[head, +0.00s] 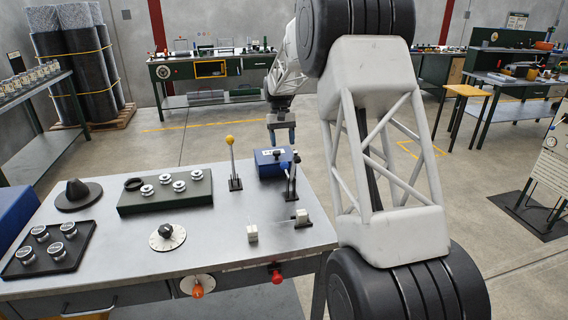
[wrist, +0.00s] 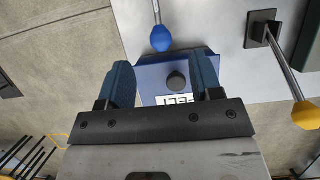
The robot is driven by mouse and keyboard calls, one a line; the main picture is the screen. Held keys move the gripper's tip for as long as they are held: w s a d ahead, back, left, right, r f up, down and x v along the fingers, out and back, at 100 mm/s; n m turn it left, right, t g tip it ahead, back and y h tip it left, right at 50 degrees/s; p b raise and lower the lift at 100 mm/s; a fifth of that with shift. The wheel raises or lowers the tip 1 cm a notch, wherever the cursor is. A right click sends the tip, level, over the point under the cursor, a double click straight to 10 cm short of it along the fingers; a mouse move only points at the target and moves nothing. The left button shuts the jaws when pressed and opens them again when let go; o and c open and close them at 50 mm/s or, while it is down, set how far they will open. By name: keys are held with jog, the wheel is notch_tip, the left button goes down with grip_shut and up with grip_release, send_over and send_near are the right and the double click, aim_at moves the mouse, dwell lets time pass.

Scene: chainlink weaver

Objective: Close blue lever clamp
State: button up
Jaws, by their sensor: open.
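A lever (head: 291,184) stands on the metal table in front of a blue box (head: 265,166). Its ball knob is blue; the wrist view shows this blue knob (wrist: 161,38) on a metal rod, just beyond the box's far edge. The blue box (wrist: 150,72) there has a black round knob (wrist: 177,81) and a white label, partly hidden by my gripper. My gripper (head: 282,134) is above and behind the blue box, pointing down. In the wrist view my gripper (wrist: 160,86) is open and empty, with its blue fingers apart over the box. Neither finger visibly touches the lever.
A yellow-knobbed lever (head: 231,161) stands left of the box; it also shows in the wrist view (wrist: 290,75). A green block (head: 166,193) with metal pucks, a white dial (head: 168,237) and two small white blocks are on the table. The table's middle is mostly clear.

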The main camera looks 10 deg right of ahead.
aim_at(284, 162)
jog(key=shift+w+d+f, duration=0.15)
jog(key=shift+w+f, duration=0.65)
jog(key=shift+w, duration=0.1)
jog(key=shift+x, duration=3.9)
jog(key=shift+s, duration=0.15)
jog(key=shift+c, duration=0.2)
grip_shut()
